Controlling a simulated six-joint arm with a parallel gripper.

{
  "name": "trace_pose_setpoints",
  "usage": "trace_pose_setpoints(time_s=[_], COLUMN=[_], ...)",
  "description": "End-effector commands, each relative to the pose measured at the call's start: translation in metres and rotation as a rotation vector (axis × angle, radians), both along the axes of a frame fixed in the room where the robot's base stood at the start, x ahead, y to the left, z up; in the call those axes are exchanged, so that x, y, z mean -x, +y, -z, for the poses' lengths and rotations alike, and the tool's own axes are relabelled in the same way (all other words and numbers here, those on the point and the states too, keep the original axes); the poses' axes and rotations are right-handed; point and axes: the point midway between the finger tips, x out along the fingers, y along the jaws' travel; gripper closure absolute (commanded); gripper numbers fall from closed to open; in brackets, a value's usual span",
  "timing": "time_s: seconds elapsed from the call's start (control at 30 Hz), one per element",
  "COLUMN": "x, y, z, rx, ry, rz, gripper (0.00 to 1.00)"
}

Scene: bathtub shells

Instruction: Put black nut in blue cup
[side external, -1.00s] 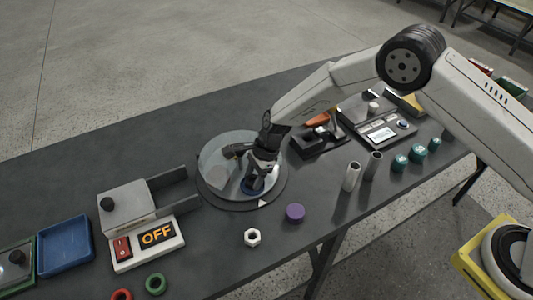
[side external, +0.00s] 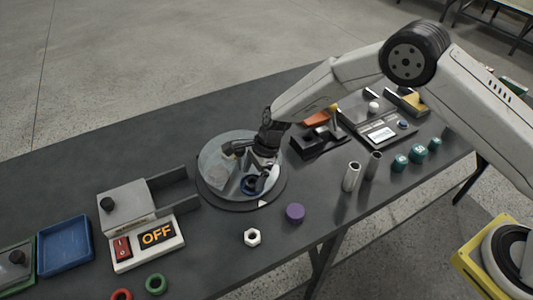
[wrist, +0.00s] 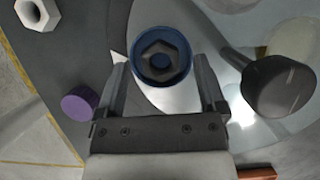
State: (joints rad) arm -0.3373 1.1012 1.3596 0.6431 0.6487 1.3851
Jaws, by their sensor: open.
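The blue cup (wrist: 138,70) is a round blue ring-shaped container in the wrist view. The black nut (wrist: 161,58), a dark hexagon, lies inside its rim. In the side view the blue cup (side external: 249,186) sits on the front part of a round disc, partly covered by my gripper; the nut is hard to make out there. My gripper (wrist: 160,72) is open, its fingers apart to the left and right of the cup in the wrist view. In the side view my gripper (side external: 263,173) is just above the cup, and nothing shows held.
The round disc (side external: 213,197) also carries a dark knob-ended object (wrist: 280,87) right of the cup in the wrist view. A white nut (side external: 252,237) and purple cylinder (side external: 295,213) lie in front. A switch box reading OFF (side external: 148,242) stands left. Grey tubes (side external: 351,177) stand right.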

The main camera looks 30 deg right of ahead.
Motion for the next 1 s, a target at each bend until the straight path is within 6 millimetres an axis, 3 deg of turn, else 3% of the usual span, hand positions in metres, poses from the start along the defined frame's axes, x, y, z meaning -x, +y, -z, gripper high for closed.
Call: trace_pose_setpoints(time_s=[0.7,1.0], x=[0.0,0.0], y=[-0.038,-0.046], z=[-0.09,-0.108], rx=[0.0,0.0], ry=[-0.001,0.001], rz=[0.0,0.0], gripper=[0.11,0.11])
